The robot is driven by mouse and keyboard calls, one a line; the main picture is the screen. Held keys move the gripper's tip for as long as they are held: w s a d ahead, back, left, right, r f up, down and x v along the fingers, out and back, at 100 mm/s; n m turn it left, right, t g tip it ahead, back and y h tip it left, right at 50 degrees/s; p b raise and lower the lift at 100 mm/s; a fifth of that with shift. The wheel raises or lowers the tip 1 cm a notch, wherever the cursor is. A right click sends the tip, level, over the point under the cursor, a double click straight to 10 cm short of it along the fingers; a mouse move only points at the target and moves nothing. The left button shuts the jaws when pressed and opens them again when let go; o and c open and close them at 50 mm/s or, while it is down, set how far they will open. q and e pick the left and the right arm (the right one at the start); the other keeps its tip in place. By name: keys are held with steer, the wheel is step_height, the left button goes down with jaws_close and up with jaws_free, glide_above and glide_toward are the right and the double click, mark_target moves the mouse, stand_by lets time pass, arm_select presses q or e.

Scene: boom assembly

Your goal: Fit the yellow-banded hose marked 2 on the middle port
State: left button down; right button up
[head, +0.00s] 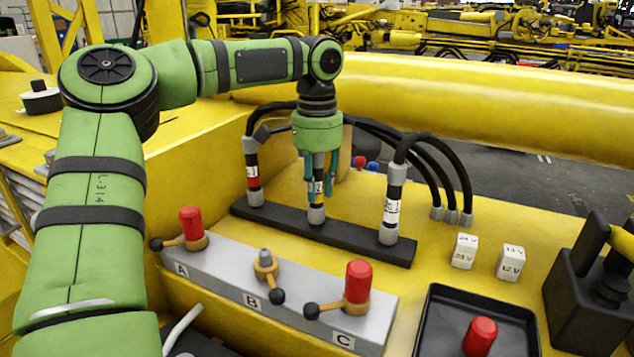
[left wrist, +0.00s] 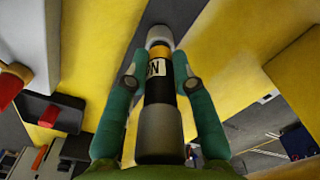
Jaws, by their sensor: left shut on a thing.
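The yellow-banded hose (head: 317,188) stands upright over the middle of the black port bar (head: 350,243). Its orange-yellow band and white label show in the left wrist view (left wrist: 158,70). My left gripper (head: 319,190) points down and is shut on this hose, one finger on each side of the label. The middle port (head: 316,214) shows as a grey fitting right under the hose. The hose end and the port line up, but I cannot tell whether the hose is fully seated. My right gripper is not in view.
A red-banded hose (head: 253,180) stands on the left port, another labelled hose (head: 392,205) on the right port. In front is a grey valve block (head: 225,272) with levers. A black tray (head: 440,310) holding a red cap, white cubes (head: 465,250) and a black clamp-like block (head: 580,290) stand right.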

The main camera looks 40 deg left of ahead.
mark_target(317, 156)
arm_select(q)
steer(key=shift+w+r, duration=0.1)
steer(key=shift+r, duration=0.15)
stand_by(0.5)
steer(key=shift+r, duration=0.2)
steer(key=shift+r, duration=2.15)
